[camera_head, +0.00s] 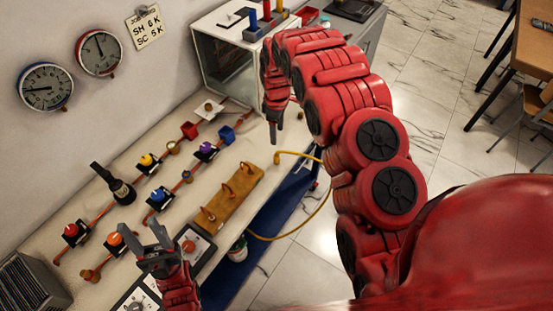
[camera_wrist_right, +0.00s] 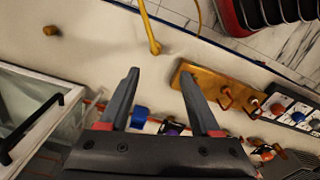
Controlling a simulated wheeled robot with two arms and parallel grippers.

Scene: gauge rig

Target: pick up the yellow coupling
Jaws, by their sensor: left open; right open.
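The yellow coupling (camera_head: 279,157) is at the end of a yellow hose (camera_head: 326,200) and lies near the bench's front edge. In the right wrist view the coupling (camera_wrist_right: 155,47) shows just beyond the fingertips, roughly between their lines, with nothing gripping it. My right gripper (camera_head: 273,138) is open and empty, pointing down beside the coupling in the head view; its fingers also show in the right wrist view (camera_wrist_right: 160,78). My left gripper (camera_head: 149,243) is open and empty at the lower left, over the bench near the valves.
A wooden block (camera_head: 210,219) with copper hooks lies near the coupling. Pipes with coloured valves (camera_head: 160,197) run along the bench. A white glass-fronted cabinet (camera_head: 207,28) stands at the back. Two gauges (camera_head: 45,88) hang on the wall. Some bench around the coupling is clear.

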